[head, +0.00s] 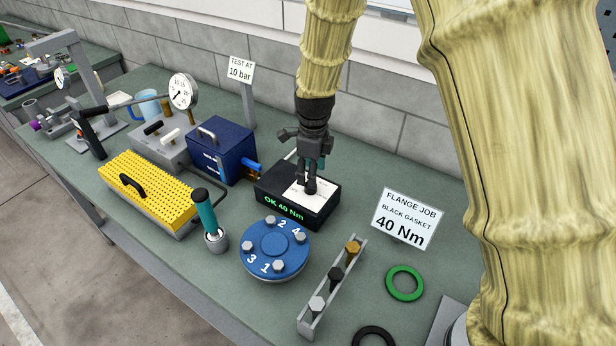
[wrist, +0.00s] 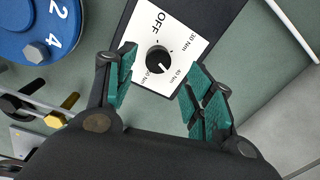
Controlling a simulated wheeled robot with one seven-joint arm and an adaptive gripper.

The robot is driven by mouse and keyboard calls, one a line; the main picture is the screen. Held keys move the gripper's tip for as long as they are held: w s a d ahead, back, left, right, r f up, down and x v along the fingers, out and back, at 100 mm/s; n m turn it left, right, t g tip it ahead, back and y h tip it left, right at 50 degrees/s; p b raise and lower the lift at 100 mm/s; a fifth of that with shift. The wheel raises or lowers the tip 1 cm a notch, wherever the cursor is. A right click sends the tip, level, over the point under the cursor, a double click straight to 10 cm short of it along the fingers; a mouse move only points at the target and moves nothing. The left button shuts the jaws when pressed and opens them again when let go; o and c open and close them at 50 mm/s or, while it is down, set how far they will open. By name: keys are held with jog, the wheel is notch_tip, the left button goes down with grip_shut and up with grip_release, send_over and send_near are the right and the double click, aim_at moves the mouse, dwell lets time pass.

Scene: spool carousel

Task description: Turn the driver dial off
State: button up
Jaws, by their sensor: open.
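The driver dial is a small black knob (wrist: 159,60) on a white plate (wrist: 182,30) marked OFF and several Nm values. Its pale pointer mark faces the lower right in the wrist view, away from OFF. The plate is on top of the black driver box (head: 325,212), whose green display reads "OK 40 Nm". My gripper (head: 311,186) points down over the plate and hides most of the knob in the head view. In the wrist view my gripper (wrist: 161,60) is open, its teal-padded fingers either side of the knob with gaps; I cannot tell the height.
A blue numbered flange (head: 275,250) with bolts stands in front of the box. A teal-handled driver (head: 206,215) stands left of it. A bolt rack (head: 330,290), green ring (head: 404,283) and sign (head: 405,218) are to the right. A blue box (head: 221,150) is behind left.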

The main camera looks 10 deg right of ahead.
jog(key=s+f, duration=0.2)
jog(key=s, duration=0.1)
jog(key=shift+s+d+g, duration=0.1)
jog(key=shift+d+g, duration=0.05)
jog(key=shift+g, duration=0.15)
jog(key=shift+s+r, duration=0.1)
jog(key=shift+s, duration=0.3)
jog(key=w+f, duration=0.4)
jog(key=w, duration=0.1)
jog(key=shift+f+p, duration=0.3)
jog(key=shift+p, duration=0.05)
jog(key=shift+w, duration=0.15)
jog(key=shift+r, duration=0.15)
jog(key=shift+s+a+r, duration=0.1)
jog(key=shift+s+r, duration=0.15)
jog(key=shift+s, duration=0.2)
jog(key=shift+s+a+r, duration=0.1)
jog(key=shift+s+r, duration=0.15)
jog(key=shift+s, duration=0.2)
jog(key=c, duration=0.5)
jog(key=shift+s+d+r, duration=0.15)
jog(key=shift+s, duration=0.05)
jog(key=c, duration=0.3)
jog(key=shift+w+d+f, duration=0.15)
jog(key=shift+f, duration=0.1)
jog(key=shift+c, duration=1)
jog(key=shift+w+f, duration=0.15)
jog(key=shift+f, duration=0.05)
jog(key=shift+a, duration=0.2)
